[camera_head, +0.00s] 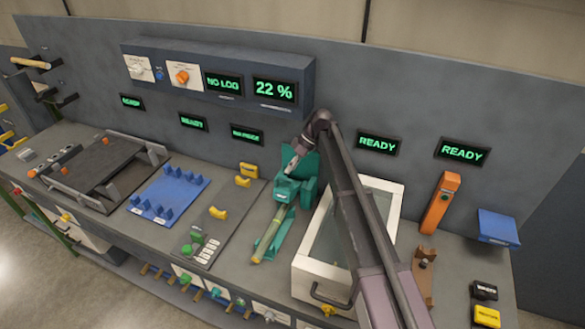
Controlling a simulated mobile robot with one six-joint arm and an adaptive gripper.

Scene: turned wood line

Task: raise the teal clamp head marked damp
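The teal clamp head (306,166) stands on the bench right of centre, at the back end of a teal fixture. A small pale label sits on its front, too small to read. A light wooden rod (266,240) lies along the fixture, pointing toward the bench front. My gripper (289,165) is at the upper left side of the clamp head, close to it or touching; I cannot tell which. The fingers are small and partly merge with the teal parts, so their opening is unclear.
A white-framed glass-lidded box (325,248) stands just right of the fixture, partly behind my arm. Left are a grey plate with yellow blocks (218,212), a blue rack (168,194) and a dark tray (100,170). A panel display (275,90) above reads 22 %.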

